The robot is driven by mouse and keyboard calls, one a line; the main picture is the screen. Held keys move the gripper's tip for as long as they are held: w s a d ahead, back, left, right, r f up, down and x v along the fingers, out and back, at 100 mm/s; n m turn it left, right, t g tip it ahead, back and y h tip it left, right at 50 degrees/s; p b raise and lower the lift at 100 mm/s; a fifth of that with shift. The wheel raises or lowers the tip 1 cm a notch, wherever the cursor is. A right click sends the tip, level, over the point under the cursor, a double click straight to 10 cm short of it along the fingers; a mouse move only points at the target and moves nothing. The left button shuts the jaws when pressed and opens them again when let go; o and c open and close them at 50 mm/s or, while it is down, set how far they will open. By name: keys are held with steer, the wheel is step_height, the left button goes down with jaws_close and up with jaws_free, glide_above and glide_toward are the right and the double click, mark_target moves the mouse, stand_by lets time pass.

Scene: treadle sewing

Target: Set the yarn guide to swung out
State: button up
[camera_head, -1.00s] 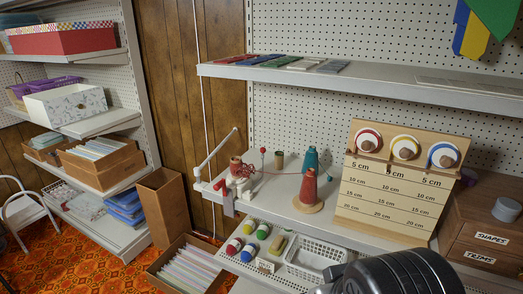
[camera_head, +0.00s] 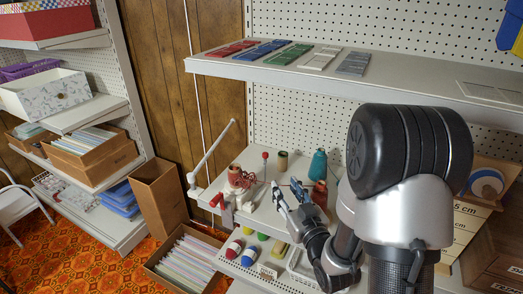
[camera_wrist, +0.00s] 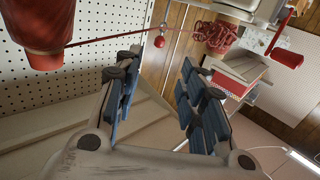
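Red yarn (camera_wrist: 105,39) runs from a red cone (camera_wrist: 38,30) past a small red ball (camera_wrist: 159,41) to a wound red bundle (camera_wrist: 213,35) in the wrist view. In the head view, the red-topped post (camera_head: 265,157) stands on the white shelf beside the winder with red yarn (camera_head: 240,178). A slanted white rod (camera_head: 213,147) rises at the shelf's left end. I cannot tell for sure which part is the yarn guide. My gripper (camera_head: 287,194) is open and empty over the shelf, right of the winder. Its spread blue-padded fingers show in the wrist view (camera_wrist: 160,100).
A teal cone (camera_head: 318,164) and the red cone (camera_head: 320,194) stand close behind and beside my gripper. An upper shelf (camera_head: 340,82) with coloured flat pieces hangs above. Bottles and a white basket lie below. My arm hides much of the measuring board (camera_head: 466,228).

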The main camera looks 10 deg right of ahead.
mark_target(266, 158)
steer(key=w+a, duration=0.1)
steer(key=w, duration=0.4)
steer(key=w+b, duration=0.1)
steer(key=w, duration=0.5)
steer(key=w+a, duration=0.1)
steer(key=w, duration=0.5)
steer(key=shift+w+a+b, duration=0.1)
steer(key=shift+a+b, duration=0.2)
steer(key=shift+a, duration=0.05)
jaws_close()
